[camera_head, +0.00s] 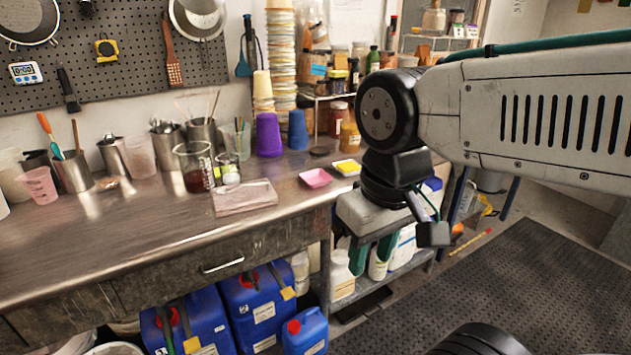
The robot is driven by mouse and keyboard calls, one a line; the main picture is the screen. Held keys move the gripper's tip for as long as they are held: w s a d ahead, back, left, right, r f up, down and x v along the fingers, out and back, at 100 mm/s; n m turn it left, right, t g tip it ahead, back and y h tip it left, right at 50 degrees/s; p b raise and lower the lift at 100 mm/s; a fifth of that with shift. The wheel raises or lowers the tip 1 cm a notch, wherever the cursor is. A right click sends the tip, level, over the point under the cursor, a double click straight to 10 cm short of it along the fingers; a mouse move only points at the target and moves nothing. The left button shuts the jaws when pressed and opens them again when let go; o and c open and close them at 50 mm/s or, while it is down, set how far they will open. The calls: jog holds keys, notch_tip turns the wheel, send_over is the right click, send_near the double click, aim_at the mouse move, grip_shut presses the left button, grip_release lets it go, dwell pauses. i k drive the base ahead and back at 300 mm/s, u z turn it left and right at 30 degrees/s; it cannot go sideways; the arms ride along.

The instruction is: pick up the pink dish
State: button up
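The pink dish (315,178) is a small, shallow, square-looking dish. It lies flat on the metal worktop (120,232), close to the right end. My gripper (371,261) hangs pointing down, to the right of the dish and in front of the worktop's right end. Its two green fingers are apart with nothing visible between them. My gripper does not touch the dish, and the dish is in plain view.
Purple (268,135) and blue cups stand behind. Beakers and metal pots crowd the left; the front worktop is clear.

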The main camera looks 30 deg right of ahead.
aim_at(314, 179)
jog(key=k, duration=0.6)
jog(key=z, duration=0.65)
jog(key=i, duration=0.65)
jog(key=z, duration=0.45)
jog(key=i, duration=1.2)
jog(key=u, duration=0.55)
